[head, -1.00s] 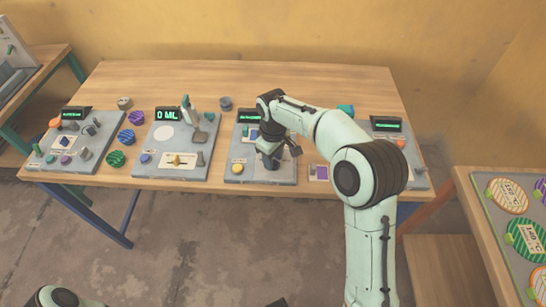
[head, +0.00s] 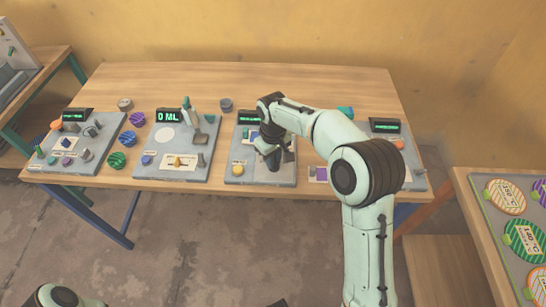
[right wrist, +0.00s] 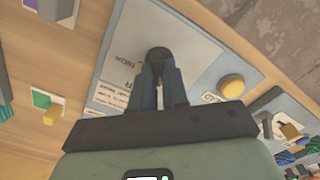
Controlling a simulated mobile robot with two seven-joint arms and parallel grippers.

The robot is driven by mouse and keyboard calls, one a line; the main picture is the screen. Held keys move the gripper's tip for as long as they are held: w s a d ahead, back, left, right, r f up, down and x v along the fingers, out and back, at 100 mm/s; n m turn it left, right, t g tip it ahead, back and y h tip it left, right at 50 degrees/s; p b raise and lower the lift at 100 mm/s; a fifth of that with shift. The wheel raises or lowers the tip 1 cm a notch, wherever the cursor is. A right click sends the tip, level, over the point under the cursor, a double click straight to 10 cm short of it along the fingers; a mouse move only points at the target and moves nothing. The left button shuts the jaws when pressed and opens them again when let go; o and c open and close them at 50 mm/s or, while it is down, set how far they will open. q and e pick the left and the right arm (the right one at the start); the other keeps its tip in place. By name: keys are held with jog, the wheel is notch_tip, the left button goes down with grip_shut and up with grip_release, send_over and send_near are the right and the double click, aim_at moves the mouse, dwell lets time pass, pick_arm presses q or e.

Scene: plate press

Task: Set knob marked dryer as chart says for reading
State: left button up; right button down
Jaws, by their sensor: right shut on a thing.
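My right gripper (head: 272,158) is over the third panel from the left (head: 236,179) on the wooden table. In the right wrist view its two fingers (right wrist: 160,84) are shut on a dark round knob (right wrist: 158,54). The knob sits on a pale plate with dark marks around it. A white card with lines of small text (right wrist: 118,98) lies beside the knob; I cannot read it. The panel has a yellow button (head: 238,169) and a green-lit display (head: 249,117), too small to read. I cannot make out a dryer label. My left gripper is out of view.
Other panels stand on the table: one at the far left (head: 60,172), one reading 0 ML (head: 168,116), one at the right behind my arm (head: 385,126). Loose striped discs (head: 116,159) lie between panels. A side table (head: 480,200) holds round temperature-marked discs.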

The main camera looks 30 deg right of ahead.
jog(key=m, duration=0.3)
jog(key=shift+m+p, duration=0.4)
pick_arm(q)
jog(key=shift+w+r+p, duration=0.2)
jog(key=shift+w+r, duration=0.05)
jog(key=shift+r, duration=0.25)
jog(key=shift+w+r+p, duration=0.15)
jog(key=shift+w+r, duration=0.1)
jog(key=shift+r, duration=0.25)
pick_arm(e)
jog(key=shift+d+m, duration=0.1)
jog(key=shift+m, duration=2.1)
jog(key=c, duration=1.1)
grip_release()
jog(key=shift+c, duration=0.2)
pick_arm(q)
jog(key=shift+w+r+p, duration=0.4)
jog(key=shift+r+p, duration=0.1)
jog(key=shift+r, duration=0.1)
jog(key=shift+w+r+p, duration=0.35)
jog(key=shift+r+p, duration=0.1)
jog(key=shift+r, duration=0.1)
pick_arm(e)
notch_tip(320, 180, up, 13)
jog(key=shift+r, duration=0.2)
